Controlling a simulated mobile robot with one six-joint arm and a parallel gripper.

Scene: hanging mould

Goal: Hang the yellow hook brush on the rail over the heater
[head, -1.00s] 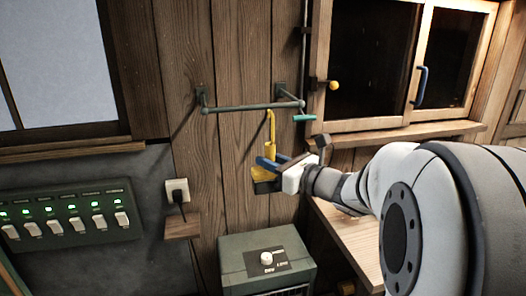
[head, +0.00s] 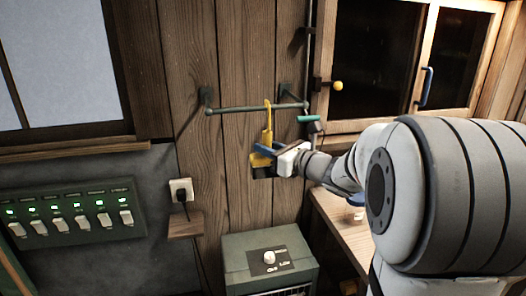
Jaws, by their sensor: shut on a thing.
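The yellow hook brush (head: 267,127) is upright in the head view, with its hook end up at the green rail (head: 235,109). The hook overlaps the rail near its right part; I cannot tell for sure whether it is over the bar or only in front of it. My gripper (head: 264,158) is shut on the brush's lower part, below the rail, and its jaws hide some of it. The heater (head: 240,242), a green box with a white knob, stands below on the floor side.
A switch panel (head: 75,218) with several switches is at left. A socket with a plug (head: 181,190) sits on the wall above a small wooden ledge (head: 185,225). A window with a yellow knob (head: 338,86) is at right, above a wooden bench (head: 345,230).

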